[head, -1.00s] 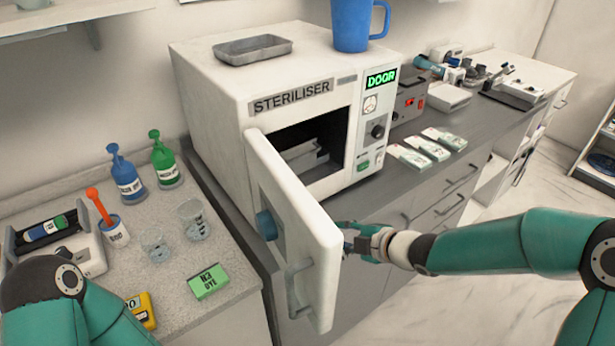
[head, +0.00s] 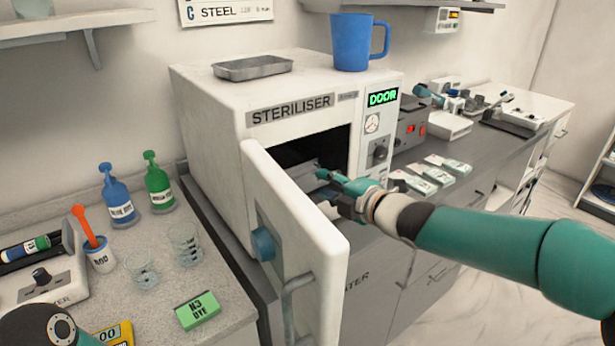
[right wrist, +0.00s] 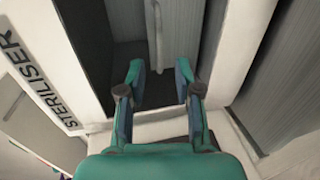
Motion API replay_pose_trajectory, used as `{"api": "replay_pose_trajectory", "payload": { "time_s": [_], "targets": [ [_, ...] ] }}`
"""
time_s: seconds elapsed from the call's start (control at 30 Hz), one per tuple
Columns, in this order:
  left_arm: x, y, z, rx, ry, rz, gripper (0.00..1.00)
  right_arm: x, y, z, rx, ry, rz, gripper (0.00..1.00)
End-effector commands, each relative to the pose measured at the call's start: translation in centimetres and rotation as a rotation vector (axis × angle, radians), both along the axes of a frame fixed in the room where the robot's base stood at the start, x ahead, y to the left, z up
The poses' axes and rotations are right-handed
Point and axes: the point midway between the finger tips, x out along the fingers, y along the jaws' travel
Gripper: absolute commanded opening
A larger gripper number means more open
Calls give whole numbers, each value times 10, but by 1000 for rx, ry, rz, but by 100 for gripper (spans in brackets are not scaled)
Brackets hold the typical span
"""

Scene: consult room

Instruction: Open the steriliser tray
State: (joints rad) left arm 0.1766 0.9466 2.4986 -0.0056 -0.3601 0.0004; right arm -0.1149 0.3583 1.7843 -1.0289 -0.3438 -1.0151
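The white steriliser (head: 215,125) stands on the counter with its door (head: 295,235) swung open toward me. A grey tray (head: 306,172) shows partly inside the dark opening; my right gripper hides some of it. In the right wrist view a grey ribbed surface with a pale upright bar (right wrist: 156,35) lies ahead, apparently the tray and its handle. My right gripper (head: 325,180) is at the mouth of the opening, right of the door. Its fingers (right wrist: 159,75) are apart with nothing gripped, the bar just beyond the tips. My left gripper is out of view.
The open door's edge stands close left of my right gripper. A blue mug (head: 351,43) and a shallow metal tray (head: 252,67) sit on the steriliser. Bottles, beakers and a green box (head: 198,310) stand on the left counter. Packets (head: 430,172) lie to the right.

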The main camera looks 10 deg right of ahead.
Motion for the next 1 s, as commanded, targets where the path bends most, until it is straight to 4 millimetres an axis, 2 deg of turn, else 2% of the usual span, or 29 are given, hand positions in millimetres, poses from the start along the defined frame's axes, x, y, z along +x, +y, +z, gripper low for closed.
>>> {"api": "replay_pose_trajectory", "payload": {
  "time_s": [0.1,0.33,0.5,0.8,0.87,1.0],
  "targets": [
    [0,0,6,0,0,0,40,22,13,-5,0,2,1,34],
    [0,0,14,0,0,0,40,52,30,-11,0,1,0,34],
    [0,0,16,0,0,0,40,62,35,-15,1,0,-1,34],
    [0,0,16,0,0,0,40,63,36,-16,1,0,-1,34],
    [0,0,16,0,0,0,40,63,36,-16,1,0,-1,25],
    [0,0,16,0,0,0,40,63,36,-15,1,0,-1,2]
  ]
}}
